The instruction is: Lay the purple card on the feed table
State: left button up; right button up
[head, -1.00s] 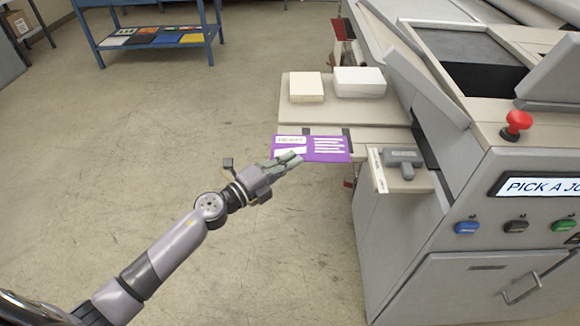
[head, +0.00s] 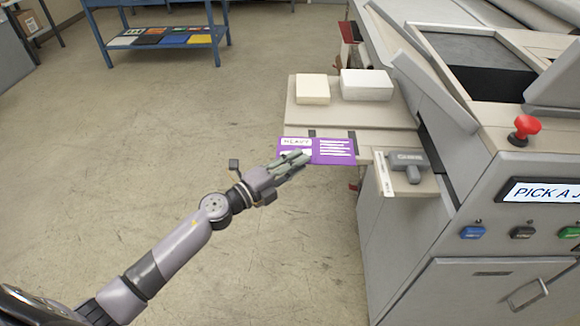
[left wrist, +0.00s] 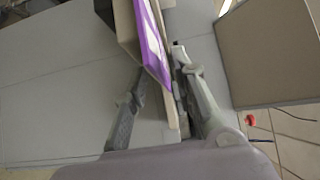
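The purple card (head: 333,151), with white print, lies flat at the near edge of the beige feed table (head: 318,117), in front of the raised part. Its near side appears to reach the table's edge. My left gripper (head: 302,158) is at the card's near left part, one finger above it and covering some of the print. In the left wrist view the fingers (left wrist: 157,65) stand apart, with the card (left wrist: 150,35) and a beige board edge between them. The card is close to the right-hand finger; contact is unclear. My right gripper is not in view.
Two pale blocks, a cream one (head: 313,89) and a white one (head: 367,85), stand on the feed table's back part. A grey handled tool (head: 408,165) lies to the right, beside the machine (head: 470,200). A blue rack (head: 160,40) with colored cards stands at the back left.

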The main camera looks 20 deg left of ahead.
pick_arm(q)
jog(key=b+v, duration=0.3)
jog(key=v, duration=0.9)
jog(key=shift+r, duration=0.2)
jog(key=shift+a, duration=0.1)
